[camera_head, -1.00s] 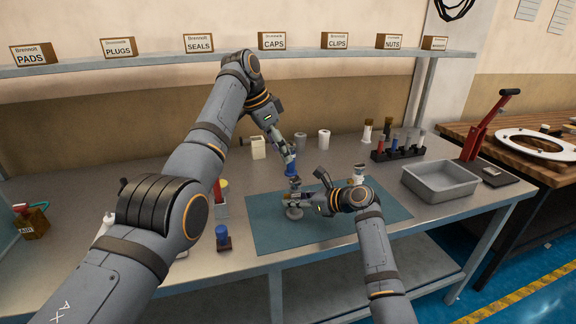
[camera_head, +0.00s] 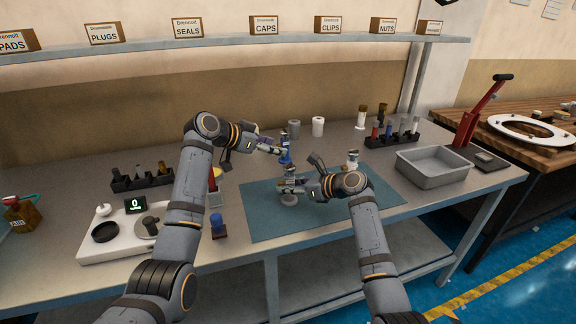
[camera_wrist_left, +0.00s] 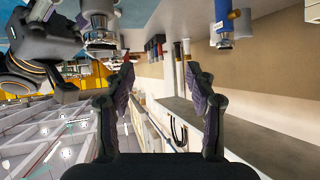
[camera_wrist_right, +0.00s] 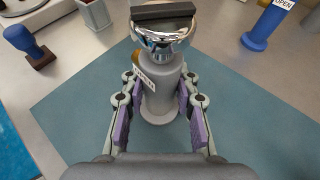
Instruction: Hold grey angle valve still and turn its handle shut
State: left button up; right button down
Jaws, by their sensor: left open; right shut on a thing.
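The grey angle valve (camera_head: 289,199) stands on the blue-green mat. In the right wrist view, its grey post (camera_wrist_right: 163,95) carries a chrome top with a dark handle bar (camera_wrist_right: 163,11) across it and a small tag. My right gripper (camera_wrist_right: 158,103) is shut on the post from both sides; it also shows in the head view (camera_head: 303,188). My left gripper (camera_head: 277,147) is open and empty, higher up and behind the grey valve. In the left wrist view, its fingers (camera_wrist_left: 157,80) are wide apart, with a chrome fitting (camera_wrist_left: 100,25) at the top left.
A blue valve (camera_head: 285,157) stands close by my left gripper; its tag reads OPEN in the right wrist view (camera_wrist_right: 262,34). Another valve (camera_head: 352,160) stands to the right. A grey tray (camera_head: 435,167) is at right, a scale (camera_head: 125,235) at left. The front mat is clear.

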pick_arm(q)
jog(key=s+a+n+t+h, duration=0.35)
jog(key=s+t, duration=0.35)
jog(key=s, duration=0.4)
jog(key=m+g, duration=0.1)
send_near(285, 170)
jog(key=shift+y, duration=0.35)
jog(key=x, duration=1.2)
jog(key=shift+s+d+r, duration=0.15)
jog(key=shift+s+r, duration=0.05)
jog(key=shift+r, duration=0.05)
jog(key=c, duration=1.2)
